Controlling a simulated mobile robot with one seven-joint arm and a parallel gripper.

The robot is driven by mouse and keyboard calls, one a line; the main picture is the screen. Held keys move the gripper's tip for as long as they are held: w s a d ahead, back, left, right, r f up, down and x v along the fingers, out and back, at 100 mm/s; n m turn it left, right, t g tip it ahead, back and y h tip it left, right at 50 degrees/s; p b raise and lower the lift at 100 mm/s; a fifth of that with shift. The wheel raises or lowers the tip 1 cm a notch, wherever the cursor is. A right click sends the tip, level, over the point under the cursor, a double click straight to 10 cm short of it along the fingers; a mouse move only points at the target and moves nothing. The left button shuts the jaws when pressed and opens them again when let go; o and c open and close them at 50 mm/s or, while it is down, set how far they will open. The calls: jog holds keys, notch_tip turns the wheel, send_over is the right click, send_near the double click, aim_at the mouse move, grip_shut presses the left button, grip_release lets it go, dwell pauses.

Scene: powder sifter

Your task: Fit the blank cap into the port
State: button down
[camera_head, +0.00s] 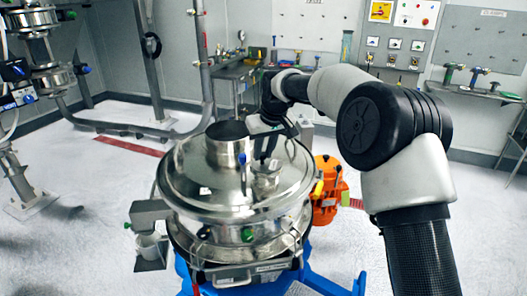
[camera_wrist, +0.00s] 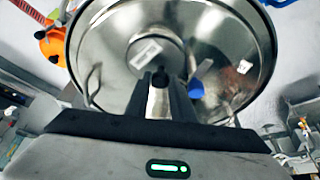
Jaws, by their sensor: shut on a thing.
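My gripper (camera_wrist: 160,100) is shut on a small shiny metal piece (camera_wrist: 157,102), which I take for the blank cap. Its lower end is hidden by the fingers and the angle. In the head view, my gripper (camera_head: 266,152) points down over the right part of the steel sifter lid. Right under the fingertips is a short metal port (camera_head: 266,182) on the lid. I cannot tell whether the cap touches the port or is seated in it.
The sifter lid (camera_head: 200,186) carries a wide spout (camera_head: 227,150) left of my gripper and a blue-handled part (camera_head: 242,160) close beside it. An orange motor (camera_head: 326,190) sits to the right. Benches and a control panel line the back wall.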

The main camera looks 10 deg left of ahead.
jog(key=c, duration=1.5)
grip_release()
jog(key=shift+c, duration=0.2)
jog(key=shift+r, duration=0.2)
jog(key=v, duration=1.1)
jog(key=shift+s+d+r, duration=0.15)
jog(key=shift+d+r, duration=0.05)
jog(key=shift+r, duration=0.15)
